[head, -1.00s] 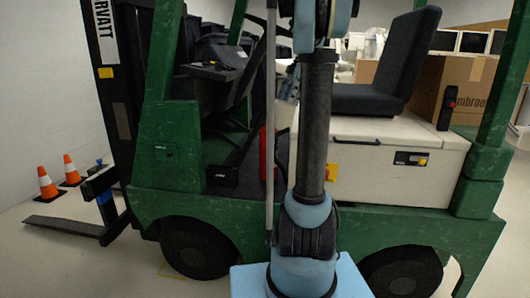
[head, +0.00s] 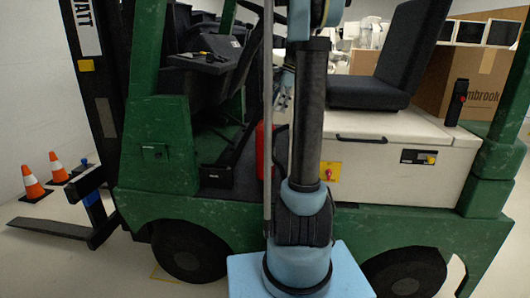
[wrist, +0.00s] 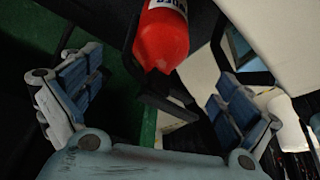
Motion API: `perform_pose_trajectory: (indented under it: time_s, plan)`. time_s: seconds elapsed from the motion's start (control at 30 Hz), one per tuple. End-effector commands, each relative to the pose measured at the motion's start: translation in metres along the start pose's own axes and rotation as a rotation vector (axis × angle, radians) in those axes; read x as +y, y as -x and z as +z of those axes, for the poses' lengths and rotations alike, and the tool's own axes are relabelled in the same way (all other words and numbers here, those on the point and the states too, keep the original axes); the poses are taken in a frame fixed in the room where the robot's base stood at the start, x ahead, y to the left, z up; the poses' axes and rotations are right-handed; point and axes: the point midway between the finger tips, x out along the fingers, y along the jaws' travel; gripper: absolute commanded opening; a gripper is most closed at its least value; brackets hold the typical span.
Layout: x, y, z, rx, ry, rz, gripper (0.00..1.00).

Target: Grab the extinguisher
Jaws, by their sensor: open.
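The red extinguisher (head: 262,150) stands inside the green forklift, beside the seat's white base. In the head view it shows as a narrow red strip, partly hidden by my arm. In the wrist view the rounded red end of the extinguisher (wrist: 163,40) is at the top centre, with part of a white label at the frame's edge. My gripper (wrist: 157,98) is open and empty, its blue-padded fingers spread wide to the left and right. The extinguisher appears beyond the fingers, roughly in line with the gap. No contact shows.
The forklift (head: 165,150) fills the head view. Its black seat (head: 390,65) and white seat base (head: 395,155) are right of my arm. Its steering console (head: 208,62) is to the left. A cardboard box (head: 475,85) is behind. Orange cones (head: 33,183) stand at left.

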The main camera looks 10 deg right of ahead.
Motion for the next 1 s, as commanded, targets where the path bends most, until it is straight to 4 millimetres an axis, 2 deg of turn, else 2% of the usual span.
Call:
perform_pose_trajectory:
  time_s: [0.2,0.47,0.73,1.0]
  plan:
    - [0.0,-0.032,0.0,0.0,0.002,0.0,0.97]
    - [0.001,-0.048,0.0,0.0,0.001,0.001,0.97]
    - [0.002,-0.083,0.002,0.0,0.002,0.001,0.97]
    - [0.002,-0.094,0.002,0.0,0.0,0.001,0.97]
